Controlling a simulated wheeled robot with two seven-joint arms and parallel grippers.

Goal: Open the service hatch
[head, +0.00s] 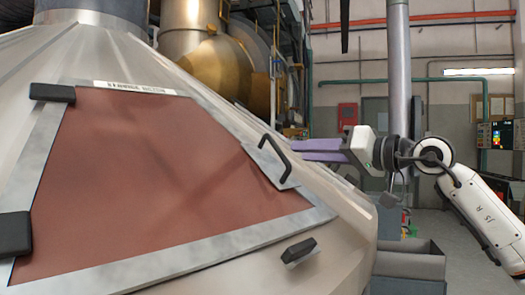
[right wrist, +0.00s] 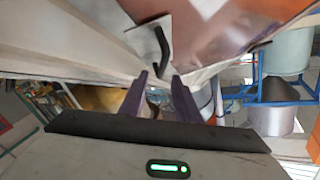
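The service hatch (head: 150,175) is a reddish-brown panel in a pale metal frame on the sloping metal housing. It lies flat in its frame. Two black hinge blocks (head: 52,93) sit along its left side. A black bar handle (head: 275,155) stands on its right corner plate, and it also shows in the right wrist view (right wrist: 163,44). A small black latch (head: 300,249) sits by the lower edge. My right gripper (head: 291,150) has purple fingers spread apart, just right of the handle. In the right wrist view the fingers (right wrist: 159,78) are open and appear apart from the handle. My left gripper is out of view.
The conical housing (head: 90,45) fills the left side. A grey bin (head: 410,262) stands on the floor below my right arm. A vertical grey pipe (head: 398,70) rises behind my right gripper. Open floor (head: 450,240) shows at the right.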

